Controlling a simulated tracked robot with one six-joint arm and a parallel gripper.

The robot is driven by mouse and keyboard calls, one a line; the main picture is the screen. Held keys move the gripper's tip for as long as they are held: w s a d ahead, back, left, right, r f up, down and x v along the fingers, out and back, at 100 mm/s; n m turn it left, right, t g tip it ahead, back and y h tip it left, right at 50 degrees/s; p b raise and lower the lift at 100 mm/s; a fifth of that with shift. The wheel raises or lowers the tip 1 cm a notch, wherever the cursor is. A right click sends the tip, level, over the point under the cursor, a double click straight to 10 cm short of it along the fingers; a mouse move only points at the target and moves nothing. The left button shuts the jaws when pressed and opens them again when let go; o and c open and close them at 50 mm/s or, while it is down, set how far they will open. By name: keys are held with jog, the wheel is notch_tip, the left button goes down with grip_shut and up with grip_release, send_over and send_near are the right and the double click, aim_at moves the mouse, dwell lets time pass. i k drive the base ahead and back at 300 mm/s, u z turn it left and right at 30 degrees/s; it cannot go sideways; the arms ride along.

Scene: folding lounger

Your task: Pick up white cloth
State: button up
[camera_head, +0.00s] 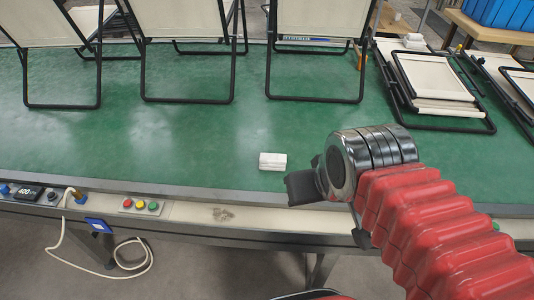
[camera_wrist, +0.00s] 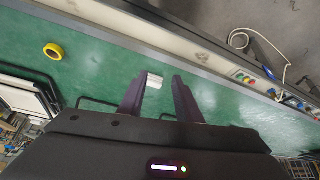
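The white cloth (camera_head: 272,161) is a small folded block lying on the green table near its front edge. In the wrist view the cloth (camera_wrist: 154,81) shows beyond the fingertips, close to the left finger's tip. My gripper (camera_wrist: 158,80) is open, with its two dark fingers apart and nothing held between them. In the head view my gripper (camera_head: 300,187) is just right of the cloth and nearer the front edge. I cannot tell whether the finger touches the cloth.
Lounger frames (camera_head: 184,95) stand along the back of the green table (camera_head: 130,140). Folded loungers (camera_head: 435,80) lie at the right. A yellow tape roll (camera_wrist: 53,51) shows in the wrist view. Buttons (camera_head: 140,205) and a cable (camera_head: 130,260) are at the front. Table left of the cloth is clear.

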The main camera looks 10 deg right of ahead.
aim_at(268, 162)
jog(key=i, duration=0.15)
jog(key=z, duration=0.05)
jog(key=k, duration=1.3)
jog(key=u, duration=0.55)
jog(key=i, duration=1)
jog(key=u, duration=0.45)
jog(key=i, duration=1.25)
jog(key=z, duration=0.45)
